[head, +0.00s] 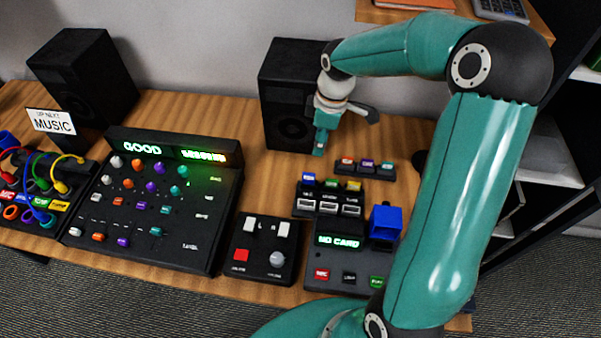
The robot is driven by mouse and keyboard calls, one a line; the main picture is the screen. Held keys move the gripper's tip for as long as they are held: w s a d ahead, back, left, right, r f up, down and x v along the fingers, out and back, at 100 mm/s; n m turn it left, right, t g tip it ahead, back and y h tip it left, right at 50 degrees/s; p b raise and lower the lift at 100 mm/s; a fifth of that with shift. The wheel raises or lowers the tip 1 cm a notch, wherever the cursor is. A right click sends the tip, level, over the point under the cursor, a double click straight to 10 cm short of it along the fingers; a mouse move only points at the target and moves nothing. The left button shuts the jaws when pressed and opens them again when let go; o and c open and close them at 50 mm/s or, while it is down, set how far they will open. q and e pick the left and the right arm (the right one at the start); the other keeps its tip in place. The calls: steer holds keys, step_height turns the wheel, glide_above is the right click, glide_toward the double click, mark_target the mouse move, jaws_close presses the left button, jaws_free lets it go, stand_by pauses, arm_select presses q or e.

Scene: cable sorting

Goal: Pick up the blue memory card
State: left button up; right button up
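The blue memory card is most likely the small blue-topped piece (308,178) at the left end of a black card holder (300,211), beside a green and a yellow one. It looks upright in its slot. My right gripper (320,147) hangs in front of the right-hand speaker, above and behind the holder in the picture, apart from the cards. It holds nothing that I can see; its finger opening is not clear at this size. My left gripper is out of view.
A switch box (262,252), mixer panel (205,235) and speaker (283,90) stand near. My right arm hides the table's right side.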

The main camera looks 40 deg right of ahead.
mark_target(310, 174)
steer(key=f, duration=0.6)
steer(key=w+a+f, duration=0.1)
steer(key=f, duration=0.3)
steer(key=shift+f+p, duration=0.1)
steer(key=shift+p, duration=0.25)
steer(key=shift+w+a+f+p, duration=0.1)
steer(key=shift+w+f+p, duration=0.1)
steer(key=shift+f, duration=0.7)
steer(key=shift+w+a+f+p, duration=0.1)
steer(key=shift+f+p, duration=0.15)
steer(key=shift+f, duration=0.65)
steer(key=shift+w+f+p, duration=0.1)
steer(key=shift+f+p, duration=0.1)
steer(key=shift+f, duration=0.7)
jaws_close()
